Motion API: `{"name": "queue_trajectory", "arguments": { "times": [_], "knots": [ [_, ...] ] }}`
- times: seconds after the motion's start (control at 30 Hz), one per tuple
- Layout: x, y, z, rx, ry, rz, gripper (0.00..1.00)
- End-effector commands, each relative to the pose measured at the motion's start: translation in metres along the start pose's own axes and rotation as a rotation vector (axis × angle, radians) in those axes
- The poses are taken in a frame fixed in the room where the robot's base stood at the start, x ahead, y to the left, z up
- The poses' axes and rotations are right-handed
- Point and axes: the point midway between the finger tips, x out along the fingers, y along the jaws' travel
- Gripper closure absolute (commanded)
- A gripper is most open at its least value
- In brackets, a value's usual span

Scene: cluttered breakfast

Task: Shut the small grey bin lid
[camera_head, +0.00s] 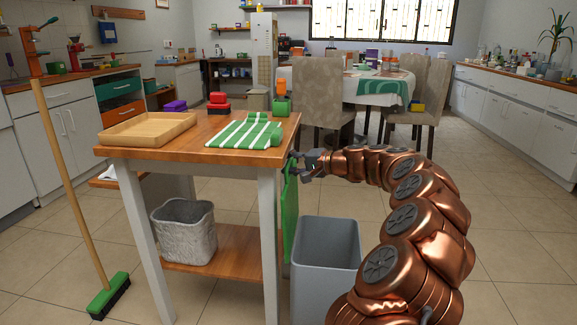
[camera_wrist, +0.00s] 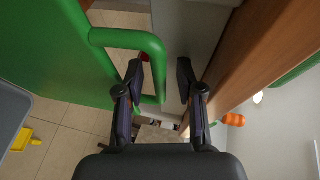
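The grey bin (camera_head: 325,240) stands on the floor right of the wooden worktable, its top open. Its green lid (camera_head: 290,205) stands upright on edge between the bin and the table. In the wrist view the lid (camera_wrist: 50,50) fills the upper left, with a green loop handle (camera_wrist: 157,60) sticking out. My gripper (camera_head: 305,165) is at the lid's upper part by the table corner. In the wrist view my gripper (camera_wrist: 160,75) is open, with the handle's outer bar between its dark fingers. I see a gap on the right finger's side; contact on the left is unclear.
The wooden table (camera_head: 180,150) is close beside the lid, and its edge (camera_wrist: 245,60) runs near the right finger. A tray (camera_head: 147,130) and a striped green towel (camera_head: 245,133) lie on it. A wastebasket (camera_head: 185,232) stands on its lower shelf. Floor right of the bin is clear.

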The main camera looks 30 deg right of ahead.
Motion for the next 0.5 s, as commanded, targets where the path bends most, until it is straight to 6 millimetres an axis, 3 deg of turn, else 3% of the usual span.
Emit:
{"name": "queue_trajectory", "arguments": {
  "times": [0.2,0.5],
  "knots": [
    [-0.0006,-0.0001,-0.0008,0.000,0.002,0.000,0.63],
    [-0.0012,0.0001,-0.0012,0.001,0.003,0.000,0.93]
  ]
}}
